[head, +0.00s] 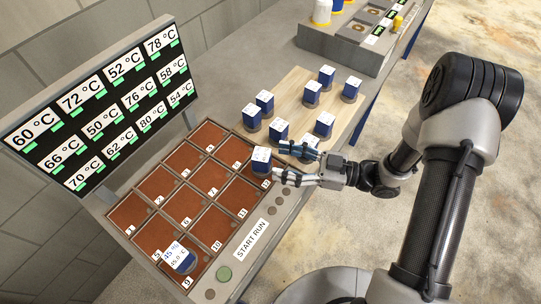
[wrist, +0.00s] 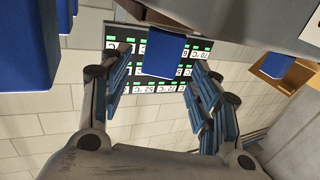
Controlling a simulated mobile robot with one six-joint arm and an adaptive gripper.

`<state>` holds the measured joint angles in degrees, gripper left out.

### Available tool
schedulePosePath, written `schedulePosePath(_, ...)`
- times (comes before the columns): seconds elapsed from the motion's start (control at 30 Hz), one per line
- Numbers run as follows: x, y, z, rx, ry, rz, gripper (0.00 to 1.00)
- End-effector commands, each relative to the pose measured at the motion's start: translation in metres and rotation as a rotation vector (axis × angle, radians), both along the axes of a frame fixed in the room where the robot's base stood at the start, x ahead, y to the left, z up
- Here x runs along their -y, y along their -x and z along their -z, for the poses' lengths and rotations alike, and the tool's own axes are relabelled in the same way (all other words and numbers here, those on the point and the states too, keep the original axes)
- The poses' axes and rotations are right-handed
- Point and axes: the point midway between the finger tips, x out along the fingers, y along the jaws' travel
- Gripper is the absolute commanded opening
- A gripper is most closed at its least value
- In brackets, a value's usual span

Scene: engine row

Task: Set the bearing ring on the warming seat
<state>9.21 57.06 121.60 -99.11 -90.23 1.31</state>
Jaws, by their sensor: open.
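I cannot pick out a bearing ring for certain. Dark square seats with round pieces (head: 358,27) show on a grey unit at the top of the head view, too small to tell apart. My gripper (head: 280,161) is open at the right edge of a tray of numbered red-brown cells (head: 175,183). A blue block with a white top (head: 262,162) stands at its fingertips, in the tray's right corner. In the wrist view a blue block (wrist: 165,54) shows between the open fingers; I cannot tell if they touch it.
Several blue blocks stand on a wooden board (head: 294,84) behind my gripper. Another block (head: 179,258), marked 45 °C, sits tilted in the front cell. A temperature display (head: 105,105) stands at the left. A START RUN label (head: 251,238) and green button (head: 224,273) line the front edge.

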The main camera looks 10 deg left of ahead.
Motion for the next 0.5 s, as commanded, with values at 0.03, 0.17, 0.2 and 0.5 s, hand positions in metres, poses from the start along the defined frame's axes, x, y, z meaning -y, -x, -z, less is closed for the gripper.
schedulePosePath(0.03, 0.013, -0.001, -0.001, -0.001, 0.0, 0.006, 0.56)
schedulePosePath(0.17, 0.04, -0.001, -0.001, -0.001, 0.0, 0.005, 0.56)
schedulePosePath(0.2, 0.047, -0.001, -0.001, 0.0, 0.0, 0.004, 0.56)
schedulePosePath(0.5, 0.073, 0.001, 0.0, 0.0, 0.0, -0.001, 0.56)
